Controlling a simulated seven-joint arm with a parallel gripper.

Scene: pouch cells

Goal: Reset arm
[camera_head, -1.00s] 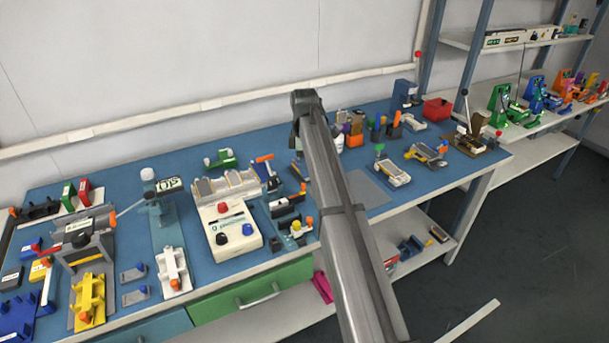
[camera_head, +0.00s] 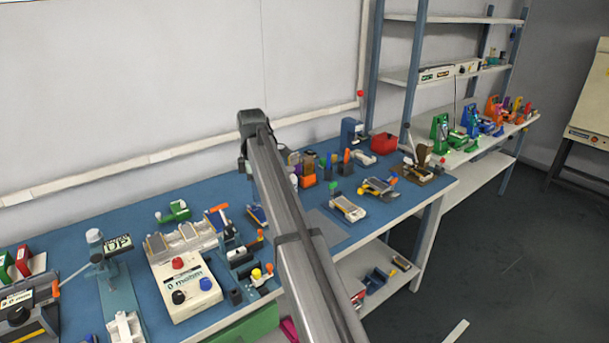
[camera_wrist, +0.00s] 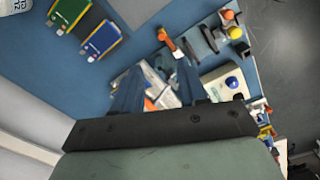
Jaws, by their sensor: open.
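My arm (camera_head: 285,225) reaches from the bottom of the head view up over the blue-topped workbench (camera_head: 110,207). My gripper hangs at its far end, mostly hidden behind the arm in the head view. In the wrist view my gripper (camera_wrist: 157,88) points down with its two fingers apart. Nothing is held between them. A pale fixture with orange parts shows on the bench below and between the fingers, partly hidden by them.
A white box with red and blue knobs (camera_head: 186,288) stands on the bench. A green clamp (camera_head: 175,211) lies farther back. A red bin (camera_head: 384,143) is at the far end. Shelving (camera_head: 425,18) stands to the right. The air around the gripper looks clear.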

